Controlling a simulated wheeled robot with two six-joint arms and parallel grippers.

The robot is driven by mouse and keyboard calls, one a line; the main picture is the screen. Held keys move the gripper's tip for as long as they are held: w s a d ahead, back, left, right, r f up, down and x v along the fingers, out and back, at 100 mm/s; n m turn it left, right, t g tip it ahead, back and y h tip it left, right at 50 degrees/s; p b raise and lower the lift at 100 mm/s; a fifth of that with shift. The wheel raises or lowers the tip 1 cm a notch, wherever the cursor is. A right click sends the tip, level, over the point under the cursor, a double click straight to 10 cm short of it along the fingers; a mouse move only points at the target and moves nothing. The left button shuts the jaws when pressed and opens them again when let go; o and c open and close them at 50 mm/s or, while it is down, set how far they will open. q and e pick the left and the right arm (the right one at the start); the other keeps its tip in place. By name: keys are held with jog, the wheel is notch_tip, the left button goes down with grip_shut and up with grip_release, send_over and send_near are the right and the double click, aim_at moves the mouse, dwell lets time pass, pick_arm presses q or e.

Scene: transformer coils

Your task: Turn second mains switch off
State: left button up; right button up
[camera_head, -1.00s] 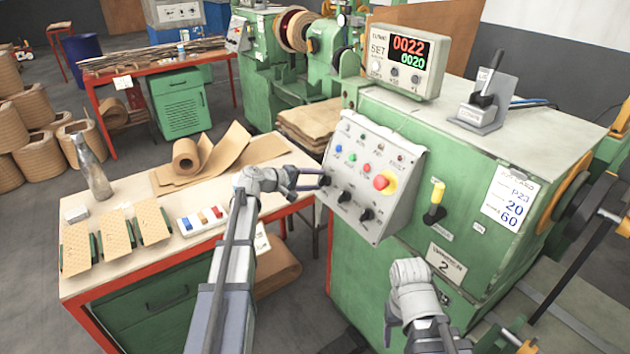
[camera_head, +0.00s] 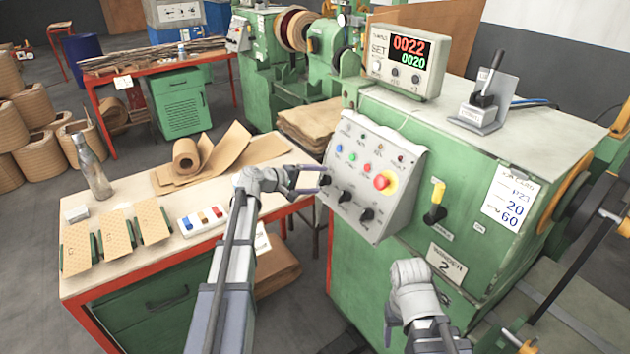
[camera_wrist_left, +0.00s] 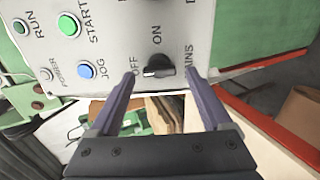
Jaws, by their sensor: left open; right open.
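The second winder's green machine (camera_head: 460,170) carries a sloped grey control panel (camera_head: 352,215). The mains switch is a black rotary knob (camera_head: 325,181) at the panel's left edge. In the left wrist view the knob (camera_wrist_left: 158,66) sits below ON and beside OFF; its handle lies crosswise, with a pale mark at the OFF side. My left gripper (camera_head: 319,180) is open at the knob. In the left wrist view its fingers (camera_wrist_left: 163,76) stand on either side of the knob, with visible gaps. My right gripper (camera_head: 388,330) hangs low before the machine, its fingers partly hidden.
Two more black knobs (camera_head: 345,196) and a red emergency button (camera_head: 382,181) sit near the mains knob.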

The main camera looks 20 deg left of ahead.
pick_arm(q)
jog(key=p+v, duration=0.2)
jog(key=v, duration=0.5)
jog(key=shift+s+a+r+p, duration=0.15)
jog(key=shift+s+a+p, duration=0.1)
jog(key=shift+p, duration=0.15)
jog(key=s+d+f+m+g, duration=0.4)
jog(key=s+d+f, duration=0.2)
jog(key=d, duration=0.2)
jog(key=s+d+f+m+g+y, duration=0.3)
jog(key=s+f+y, duration=0.1)
jog(key=s, duration=0.5)
jog(key=s+d+f+m+g+y, duration=0.3)
jog(key=s+f+m+y, duration=0.15)
jog(key=s, duration=0.45)
jog(key=s+d+r+m+g+y+p, duration=0.1)
jog(key=s+d+r+m+p, duration=0.2)
jog(key=d, duration=0.7)
jog(key=shift+s+r+p, duration=0.3)
jog(key=shift+s+r, duration=0.45)
jog(key=shift+s, duration=0.45)
